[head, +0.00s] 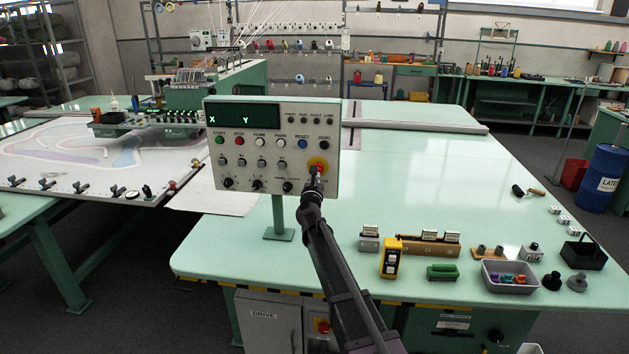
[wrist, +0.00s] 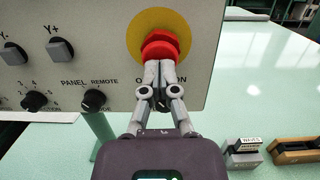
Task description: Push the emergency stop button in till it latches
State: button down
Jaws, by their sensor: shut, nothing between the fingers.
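The emergency stop button (wrist: 160,48) is a red mushroom head on a round yellow plate (wrist: 184,26), at the lower right of the grey control panel (head: 213,142). The button also shows in the head view (head: 318,165). My gripper (wrist: 159,66) is shut with nothing between its fingers. Its fingertips are at the lower front of the red head and look to touch it; they hide part of it. Whether the button is pressed in or latched I cannot tell.
Black knobs (wrist: 95,100) and grey square buttons (wrist: 60,50) lie left of the stop button. The panel stands on a post above a pale green table (head: 420,180). Weights, a grey tray (head: 490,284) and small blocks lie at the table's front right.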

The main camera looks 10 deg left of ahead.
jog(key=shift+w+r, duration=0.25)
jog(key=shift+w, duration=0.75)
jog(key=s+f+b, duration=0.1)
jog(key=s+f, duration=0.1)
jog(key=s, duration=1.2)
jog(key=shift+s, duration=0.25)
jog(key=shift+n+y, duration=0.4)
